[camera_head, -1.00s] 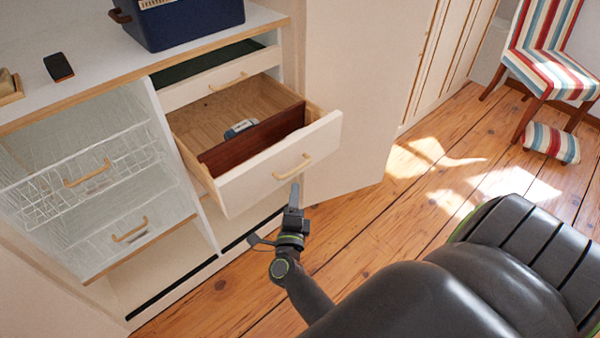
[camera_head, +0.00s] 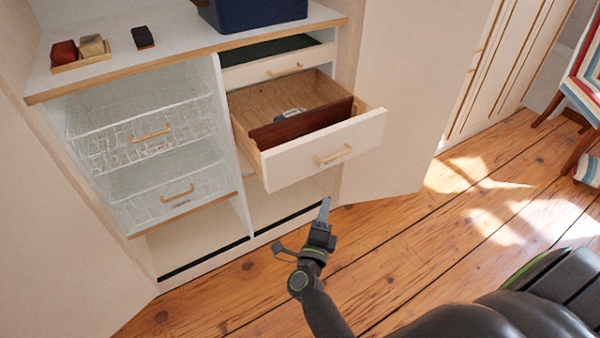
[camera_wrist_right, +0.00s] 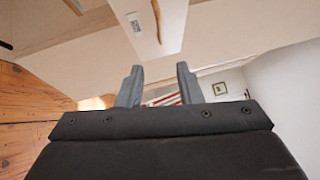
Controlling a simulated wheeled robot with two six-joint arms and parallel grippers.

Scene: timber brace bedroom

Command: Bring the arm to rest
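My right gripper (camera_head: 325,210) is in front of the cabinet, just below the pulled-out drawer (camera_head: 290,163). In the right wrist view its two fingers (camera_wrist_right: 158,88) stand apart with nothing between them. The drawer front and its handle (camera_wrist_right: 156,18) show above the fingers there, apart from them. In the head view my right arm (camera_head: 318,300) reaches up from the bottom edge. My left gripper is in neither view.
The open drawer (camera_head: 360,140) juts out over the floor and holds a dark red divider and a small grey-blue item (camera_head: 290,115). An open cabinet door (camera_head: 400,90) stands at its right. Wire baskets (camera_head: 150,135) are at left.

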